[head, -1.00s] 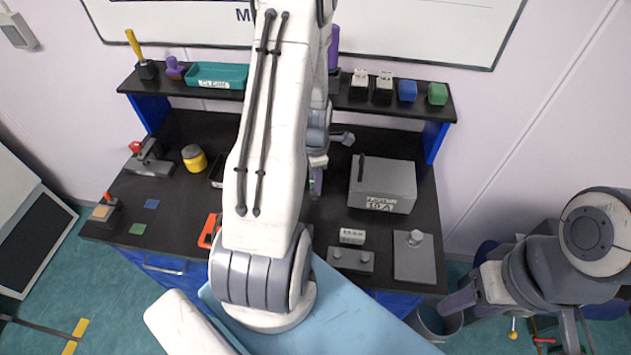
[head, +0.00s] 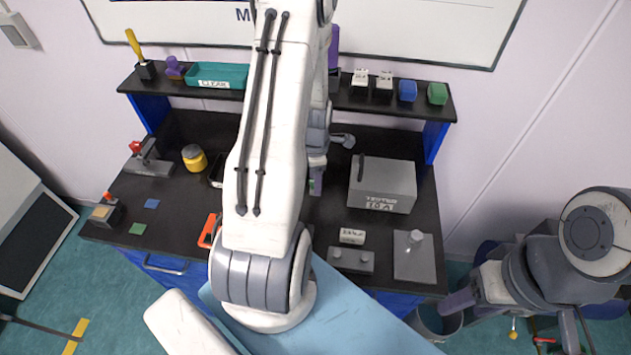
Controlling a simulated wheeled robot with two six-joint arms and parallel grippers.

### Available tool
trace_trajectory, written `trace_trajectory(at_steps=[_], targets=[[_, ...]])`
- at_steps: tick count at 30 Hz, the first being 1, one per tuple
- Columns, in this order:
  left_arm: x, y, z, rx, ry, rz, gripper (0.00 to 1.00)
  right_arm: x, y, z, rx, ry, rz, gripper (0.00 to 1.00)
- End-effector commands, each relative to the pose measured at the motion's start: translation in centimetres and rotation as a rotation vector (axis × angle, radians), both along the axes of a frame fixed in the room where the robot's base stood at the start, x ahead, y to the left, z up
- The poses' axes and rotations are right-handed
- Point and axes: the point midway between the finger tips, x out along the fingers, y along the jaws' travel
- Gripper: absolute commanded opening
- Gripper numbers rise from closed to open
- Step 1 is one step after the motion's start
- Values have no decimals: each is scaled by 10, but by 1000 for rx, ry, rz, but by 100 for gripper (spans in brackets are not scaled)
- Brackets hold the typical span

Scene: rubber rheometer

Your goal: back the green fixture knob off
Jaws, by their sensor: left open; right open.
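My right gripper (head: 456,300) is open at the lower right, beyond the bench's right edge and far from the knob.
A grey tester box (head: 382,185) stands right of the knob. A grey plate with a peg (head: 414,257) and a grey two-knob block (head: 350,260) lie at the front right. A yellow jar (head: 194,158) stands left. A raised shelf (head: 290,98) spans the back.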

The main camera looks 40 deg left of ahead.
Motion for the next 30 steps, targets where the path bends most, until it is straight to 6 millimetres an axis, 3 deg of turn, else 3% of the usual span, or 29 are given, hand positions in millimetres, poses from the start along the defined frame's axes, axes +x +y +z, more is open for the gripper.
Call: trace_trajectory(at_steps=[15,23,30], targets=[[0,1,0,0,0,-512,63,0,0,1,0,0,0,50],[1,1,0,0,0,-693,63,0,0,1,0,0,0,50],[1,1,0,0,0,-974,63,0,0,1,0,0,0,50]])
